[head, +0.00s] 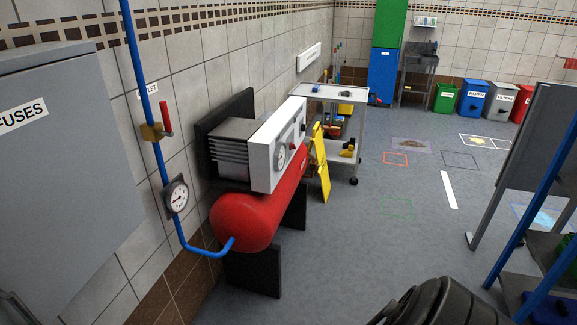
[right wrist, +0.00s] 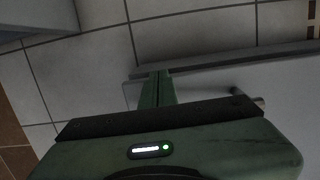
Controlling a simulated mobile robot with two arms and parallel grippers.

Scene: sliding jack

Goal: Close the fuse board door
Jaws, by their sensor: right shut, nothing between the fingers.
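The grey fuse board (head: 75,170) with its FUSES label fills the left of the head view, on the tiled wall. Its left and lower parts run out of frame, and I cannot tell there how far its door stands open. In the right wrist view my right gripper (right wrist: 155,88) has its green fingers shut together, with nothing between them. Just beyond the fingers is a pale grey panel (right wrist: 290,85) with a long edge and a small handle-like piece; it looks like part of the fuse board. I cannot tell if the fingertips touch it. My left gripper is not in view.
A blue pipe (head: 140,75) with a red-handled valve and a gauge (head: 177,196) runs down beside the board. A red tank (head: 250,210) stands right of it. A white trolley (head: 345,95) is farther back.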

